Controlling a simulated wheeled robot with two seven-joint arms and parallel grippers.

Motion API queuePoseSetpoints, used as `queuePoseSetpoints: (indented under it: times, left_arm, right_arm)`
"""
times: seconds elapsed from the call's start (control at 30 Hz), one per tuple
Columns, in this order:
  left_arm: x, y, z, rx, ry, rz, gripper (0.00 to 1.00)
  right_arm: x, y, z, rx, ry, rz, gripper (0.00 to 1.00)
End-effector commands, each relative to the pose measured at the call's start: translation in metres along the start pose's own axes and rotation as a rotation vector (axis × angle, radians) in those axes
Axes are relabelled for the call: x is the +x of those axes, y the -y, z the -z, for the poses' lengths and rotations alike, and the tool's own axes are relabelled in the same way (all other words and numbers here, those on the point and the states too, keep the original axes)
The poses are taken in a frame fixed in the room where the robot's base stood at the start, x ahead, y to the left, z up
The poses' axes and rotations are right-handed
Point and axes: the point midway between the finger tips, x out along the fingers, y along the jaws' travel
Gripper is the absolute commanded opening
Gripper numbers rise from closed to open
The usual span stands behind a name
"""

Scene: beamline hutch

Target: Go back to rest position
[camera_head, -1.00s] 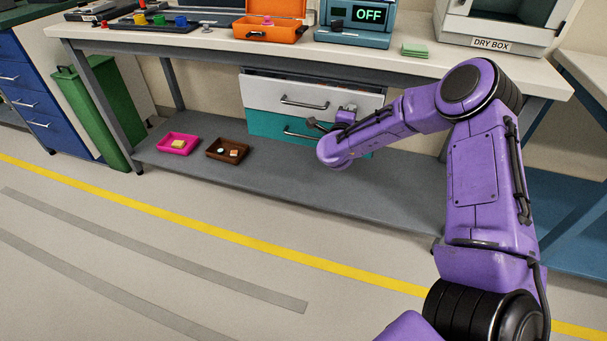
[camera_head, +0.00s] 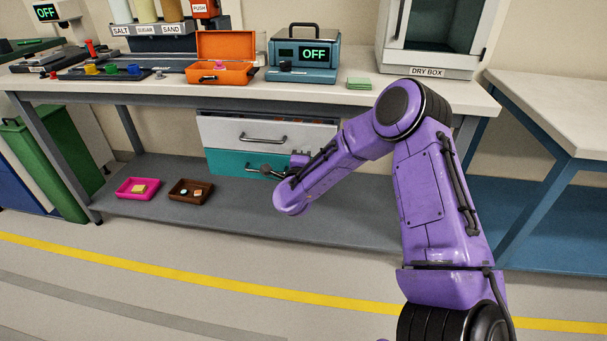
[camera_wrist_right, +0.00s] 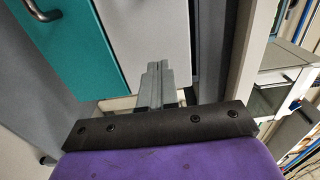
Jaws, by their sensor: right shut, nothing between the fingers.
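My right arm, purple with black joints, reaches in from the lower right of the head view. My right gripper (camera_head: 268,170) is in front of the teal lower drawer (camera_head: 228,162), small and partly hidden by my own wrist. In the right wrist view the two grey fingers of the gripper (camera_wrist_right: 157,82) lie together with nothing between them. The teal drawer front (camera_wrist_right: 128,40) and the white drawer front (camera_wrist_right: 158,28) show beyond the fingers there. My left gripper is in neither view.
A pink tray (camera_head: 137,195) and a brown tray (camera_head: 190,198) stand on the lower shelf (camera_head: 240,208). The floor in front is clear.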

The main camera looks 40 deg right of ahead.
Motion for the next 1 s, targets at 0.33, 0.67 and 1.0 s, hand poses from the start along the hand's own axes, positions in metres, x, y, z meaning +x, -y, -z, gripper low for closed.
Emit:
queuePoseSetpoints:
  times: [0.33,0.67,1.0]
  left_arm:
    - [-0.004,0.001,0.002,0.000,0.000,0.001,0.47]
    - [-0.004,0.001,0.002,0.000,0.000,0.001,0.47]
    - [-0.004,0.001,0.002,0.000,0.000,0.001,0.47]
  right_arm:
    - [-0.075,-0.001,0.003,0.000,-0.002,-0.001,0.00]
    - [-0.082,-0.002,0.003,-0.001,-0.005,-0.003,0.00]
    - [-0.187,-0.148,-0.014,-0.875,0.560,-0.315,0.00]
